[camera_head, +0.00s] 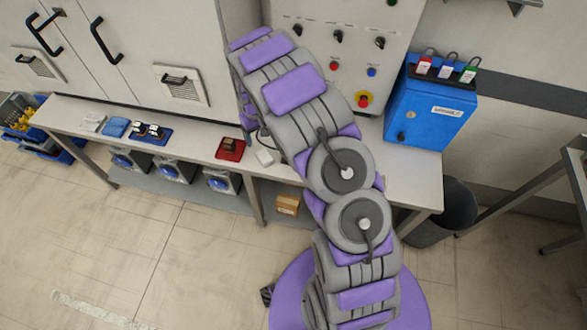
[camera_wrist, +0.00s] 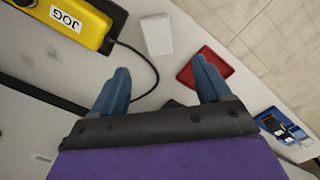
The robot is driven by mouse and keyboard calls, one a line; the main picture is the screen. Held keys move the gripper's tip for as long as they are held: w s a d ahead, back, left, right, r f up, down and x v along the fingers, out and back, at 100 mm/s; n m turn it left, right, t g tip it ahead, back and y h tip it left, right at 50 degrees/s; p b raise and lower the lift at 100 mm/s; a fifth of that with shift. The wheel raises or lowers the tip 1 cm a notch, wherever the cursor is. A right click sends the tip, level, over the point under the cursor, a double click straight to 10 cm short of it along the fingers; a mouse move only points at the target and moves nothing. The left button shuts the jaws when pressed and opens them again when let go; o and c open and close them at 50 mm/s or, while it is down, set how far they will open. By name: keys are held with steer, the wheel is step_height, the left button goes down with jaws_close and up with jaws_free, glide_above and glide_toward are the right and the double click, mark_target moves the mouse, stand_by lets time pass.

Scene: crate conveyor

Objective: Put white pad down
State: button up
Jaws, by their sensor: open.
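A small white pad (camera_head: 265,158) lies on the grey bench, just right of a red tray (camera_head: 230,155). The wrist view also shows the white pad (camera_wrist: 157,35) flat on the bench, beyond my fingertips and apart from them. My gripper (camera_wrist: 161,68) is open, its two blue fingers spread with nothing between them. It is above the bench. In the head view my arm hides most of the gripper. The red tray (camera_wrist: 208,62) is partly behind the right finger in the wrist view.
A yellow box marked JOG (camera_wrist: 72,22) with a black cable lies left of the pad. Blue trays (camera_head: 155,139) with small items sit at the bench's left. A control panel (camera_head: 350,50) and blue lockbox (camera_head: 425,105) stand behind. A cardboard box (camera_head: 288,204) is below.

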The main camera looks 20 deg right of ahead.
steer(key=s+d+r+m, duration=0.2)
steer(key=s+d+r, duration=0.1)
steer(key=s+r, duration=1.45)
steer(key=s+a+r+g, duration=0.1)
steer(key=s+r, duration=0.3)
steer(key=s, duration=0.8)
steer(key=s+a+r, duration=0.1)
steer(key=s+r, duration=0.4)
steer(key=s, duration=0.8)
steer(key=shift+a+g, duration=0.2)
steer(key=shift+g, duration=0.2)
steer(key=shift+o, duration=0.5)
